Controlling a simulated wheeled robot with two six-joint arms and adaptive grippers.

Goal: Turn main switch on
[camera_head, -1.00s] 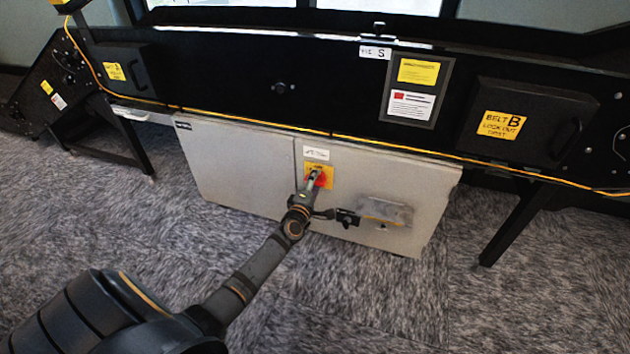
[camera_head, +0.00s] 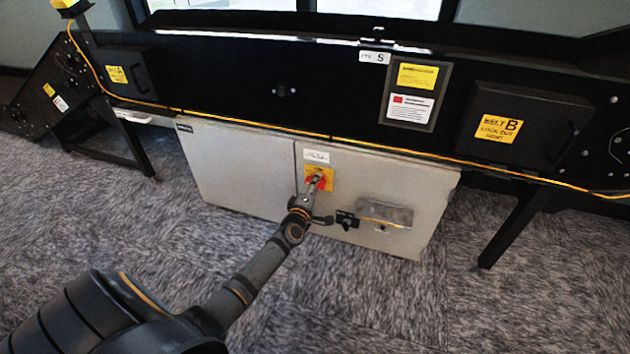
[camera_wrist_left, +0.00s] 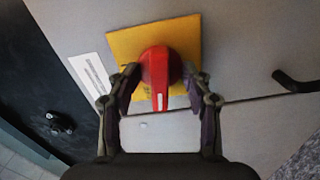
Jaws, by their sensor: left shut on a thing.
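The main switch is a red rotary knob (camera_wrist_left: 158,72) on a yellow square plate (camera_wrist_left: 186,33), mounted on the front of a light grey cabinet (camera_head: 240,168). In the head view the yellow plate (camera_head: 327,172) shows below a small white label, with the knob partly hidden by my gripper. My left gripper (camera_head: 318,179) is at the knob. In the left wrist view its two fingers (camera_wrist_left: 160,76) lie on either side of the knob, shut on it. A white mark on the knob points toward the gripper's palm. My right gripper is not in view.
A black handle (camera_head: 347,220) and a metal-coloured box (camera_head: 385,213) stick out from the cabinet to the right of the switch. The black conveyor frame (camera_head: 240,85) with a yellow cable runs above the cabinet. Carpet in front is clear.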

